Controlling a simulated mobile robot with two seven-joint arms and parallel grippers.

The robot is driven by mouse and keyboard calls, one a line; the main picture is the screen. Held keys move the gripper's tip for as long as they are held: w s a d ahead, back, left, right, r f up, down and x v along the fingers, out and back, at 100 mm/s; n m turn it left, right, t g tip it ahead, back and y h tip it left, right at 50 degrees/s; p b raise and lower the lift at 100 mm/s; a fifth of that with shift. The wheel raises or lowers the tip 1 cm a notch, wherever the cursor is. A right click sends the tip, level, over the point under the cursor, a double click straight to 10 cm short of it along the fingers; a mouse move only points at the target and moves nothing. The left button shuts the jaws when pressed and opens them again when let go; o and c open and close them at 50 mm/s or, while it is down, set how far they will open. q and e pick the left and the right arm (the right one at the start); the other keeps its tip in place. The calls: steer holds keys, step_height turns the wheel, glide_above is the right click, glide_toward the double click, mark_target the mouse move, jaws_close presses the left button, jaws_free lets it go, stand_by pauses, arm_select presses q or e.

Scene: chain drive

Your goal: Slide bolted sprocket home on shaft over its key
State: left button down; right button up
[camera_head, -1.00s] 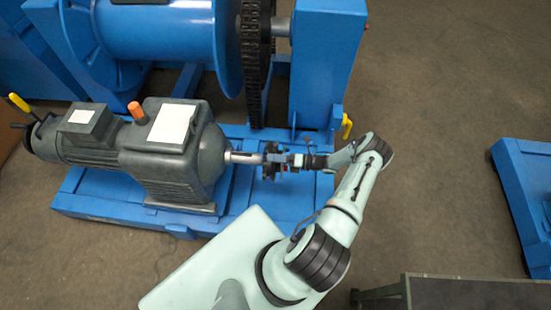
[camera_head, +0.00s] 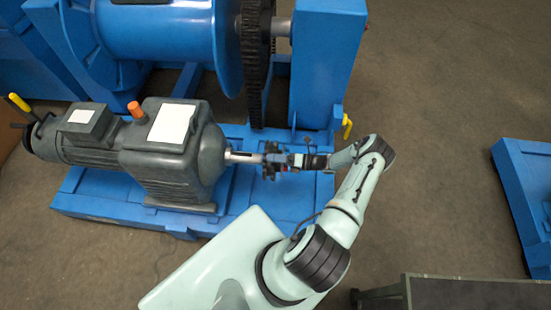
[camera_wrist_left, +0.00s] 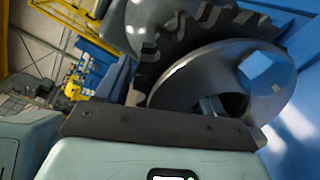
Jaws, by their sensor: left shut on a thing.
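The dark toothed sprocket (camera_head: 269,160) is at the free end of the grey motor's shaft (camera_head: 243,157) in the head view. Bare shaft with a dark slot shows between it and the gearbox (camera_head: 180,150). In the left wrist view the sprocket's teeth (camera_wrist_left: 205,25) and its round grey hub face (camera_wrist_left: 200,72) fill the upper right, with a blue hexagonal bolt head (camera_wrist_left: 265,72) on it. My left gripper (camera_head: 289,161) is shut on the sprocket from its outer side. The fingertips and the sprocket's bore are mostly hidden. I cannot make out the key clearly.
The motor stands on a blue base frame (camera_head: 95,203). A large chain wheel (camera_head: 254,70) and a blue post (camera_head: 325,65) stand behind the shaft. A yellow handle (camera_head: 347,128) sticks up at the frame's right corner. Grey floor (camera_head: 440,120) lies open to the right.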

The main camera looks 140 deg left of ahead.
arm_select(q)
steer(key=shift+s+d+r, duration=0.25)
steer(key=shift+s+d, duration=0.3)
steer(key=shift+s, duration=0.15)
steer(key=shift+s+d+r, duration=0.2)
steer(key=shift+s+d, duration=0.3)
steer(key=shift+s, duration=0.2)
stand_by(0.4)
steer(key=shift+w+a, duration=0.2)
steer(key=shift+w, duration=0.05)
steer(key=shift+v, duration=0.85)
steer(key=shift+f, duration=0.1)
stand_by(1.2)
steer(key=shift+x, duration=1.15)
stand_by(1.2)
steer(key=shift+c, duration=0.3)
jaws_free()
steer(key=shift+w, duration=0.1)
